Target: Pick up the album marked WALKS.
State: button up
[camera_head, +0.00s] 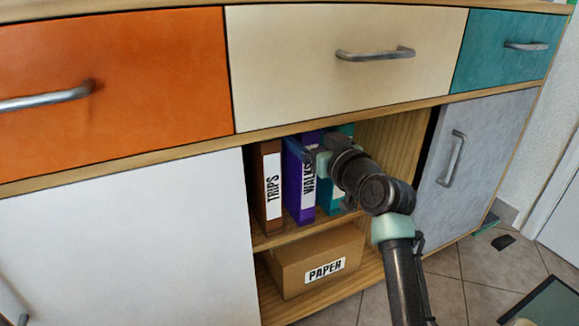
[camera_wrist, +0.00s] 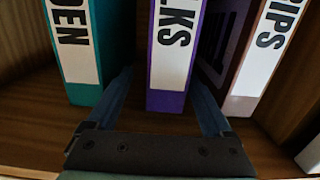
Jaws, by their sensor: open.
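The purple album marked WALKS (camera_head: 293,183) stands upright on the upper shelf of the open cabinet bay, its label partly covered by my gripper (camera_head: 312,156). In the wrist view its white spine label, showing "LKS", and purple lower edge (camera_wrist: 165,101) are central. My gripper (camera_wrist: 163,84) is open, with one blue finger on each side of this spine. The fingers reach into the gaps beside it; whether they touch it I cannot tell. Their tips are hidden between the albums.
The brown TRIPS album (camera_head: 269,215) stands left of WALKS, and a teal album (camera_head: 323,196) stands right, partly behind my arm. A PAPER box (camera_head: 290,272) sits on the lower shelf. A grey door (camera_head: 478,150) bounds the bay at right; a white door (camera_head: 130,240) is at left.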

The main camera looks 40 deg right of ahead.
jog(key=b+x, duration=0.4)
jog(key=x, duration=0.1)
jog(key=shift+w+a+f, duration=0.1)
jog(key=shift+a+f, duration=0.05)
jog(key=shift+a, duration=0.15)
grip_shut()
dwell(1.1)
jog(key=shift+r, duration=0.3)
